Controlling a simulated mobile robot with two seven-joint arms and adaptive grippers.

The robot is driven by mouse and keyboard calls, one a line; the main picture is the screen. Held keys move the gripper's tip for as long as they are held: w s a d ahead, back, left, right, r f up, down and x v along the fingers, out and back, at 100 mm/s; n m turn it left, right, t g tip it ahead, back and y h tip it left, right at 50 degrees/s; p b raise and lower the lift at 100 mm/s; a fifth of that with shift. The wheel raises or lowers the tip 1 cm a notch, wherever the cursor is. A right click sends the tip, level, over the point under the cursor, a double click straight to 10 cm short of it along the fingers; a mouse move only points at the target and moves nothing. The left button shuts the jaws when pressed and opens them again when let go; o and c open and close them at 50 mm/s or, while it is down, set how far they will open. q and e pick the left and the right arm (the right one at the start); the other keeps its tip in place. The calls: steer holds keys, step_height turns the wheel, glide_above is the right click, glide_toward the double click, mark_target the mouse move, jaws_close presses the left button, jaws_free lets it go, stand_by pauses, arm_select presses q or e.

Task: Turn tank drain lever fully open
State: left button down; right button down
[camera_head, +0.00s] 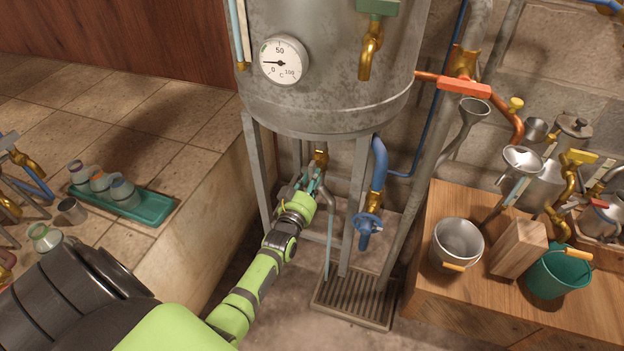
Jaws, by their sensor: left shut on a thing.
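The grey metal tank (330,85) stands on legs in the middle of the view, with a round dial gauge on its front. A brass drain fitting (321,155) hangs under its bottom. My left gripper (312,182) is beneath the tank at this fitting, shut on a thin teal piece that looks like the drain lever (318,180). The fingers hide most of the lever, so its exact angle cannot be told. A thin pipe below the fitting runs down toward a floor grate (352,300). My right gripper is not in view.
A blue pipe with a blue handwheel (368,224) hangs right of the gripper, near a tank leg. A wooden bench at right holds a metal bucket (457,243), a wooden block (519,248) and a green bucket (558,272). A teal tray (150,207) with jars lies on the left ledge.

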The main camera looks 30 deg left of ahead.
arm_select(q)
steer(key=c, duration=1.1)
jaws_free()
steer(key=v, duration=1.2)
